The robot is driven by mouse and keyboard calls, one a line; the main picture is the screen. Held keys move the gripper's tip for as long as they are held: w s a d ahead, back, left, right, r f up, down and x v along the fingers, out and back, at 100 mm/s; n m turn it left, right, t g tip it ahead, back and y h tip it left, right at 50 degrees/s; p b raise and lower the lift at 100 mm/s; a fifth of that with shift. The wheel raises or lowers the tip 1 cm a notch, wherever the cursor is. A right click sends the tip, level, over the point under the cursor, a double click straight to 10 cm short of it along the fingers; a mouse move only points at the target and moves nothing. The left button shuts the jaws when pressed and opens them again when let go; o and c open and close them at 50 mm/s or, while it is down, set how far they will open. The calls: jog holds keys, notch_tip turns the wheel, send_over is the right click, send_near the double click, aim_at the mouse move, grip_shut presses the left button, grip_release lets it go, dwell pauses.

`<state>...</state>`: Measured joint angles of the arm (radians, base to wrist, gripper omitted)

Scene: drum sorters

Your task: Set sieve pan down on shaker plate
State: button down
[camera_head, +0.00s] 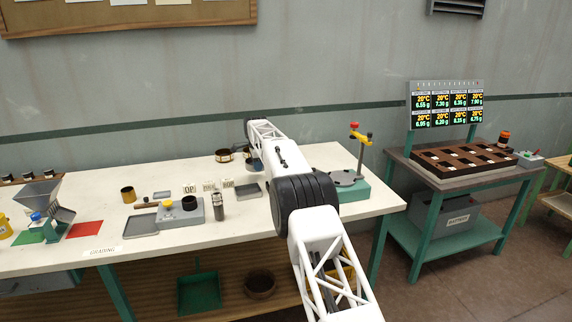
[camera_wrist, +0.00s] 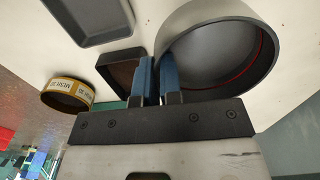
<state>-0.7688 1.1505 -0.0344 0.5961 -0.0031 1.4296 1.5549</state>
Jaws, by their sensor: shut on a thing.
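The sieve pan (camera_wrist: 222,50) fills the upper right of the wrist view, a round grey pan with a thin red line inside its wall. The two blue fingers of my gripper (camera_wrist: 154,80) are at the pan's left edge, close together and shut on its wall. In the head view my arm hides most of the gripper and pan, at the back of the white table. The shaker plate (camera_head: 347,178) is a grey disc on a teal base at the table's right end, apart from the gripper. A post with a red knob and yellow clamp (camera_head: 360,137) rises beside it.
A labelled mesh ring (camera_wrist: 68,95), a brown-sided container (camera_wrist: 122,72) and a grey tray (camera_wrist: 92,20) lie near the gripper. A balance (camera_head: 180,215), a dark cylinder (camera_head: 218,206) and a hopper (camera_head: 38,195) stand further left. A side bench holds a brown rack (camera_head: 462,160).

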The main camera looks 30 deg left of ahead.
jog(key=w+d+r, duration=0.1)
jog(key=w+d, duration=0.1)
jog(key=d, duration=0.4)
jog(key=w+d+r, duration=0.2)
jog(key=d, duration=0.4)
jog(key=w+d+r, duration=0.2)
jog(key=w+d, duration=0.1)
jog(key=d, duration=0.3)
jog(key=shift+r, duration=0.1)
jog(key=d+r, duration=0.2)
jog(key=d, duration=0.8)
jog(key=w+d+r, duration=0.1)
jog(key=d, duration=0.9)
jog(key=shift+w+r, duration=0.3)
jog(key=shift+r, duration=0.1)
jog(key=shift+f, duration=0.1)
send_over(346, 182)
jog(key=shift+s+d+f, duration=0.1)
jog(key=shift+f, duration=2.7)
jog(key=shift+f, duration=0.95)
jog(key=c, duration=1.7)
grip_release()
jog(key=o, duration=0.5)
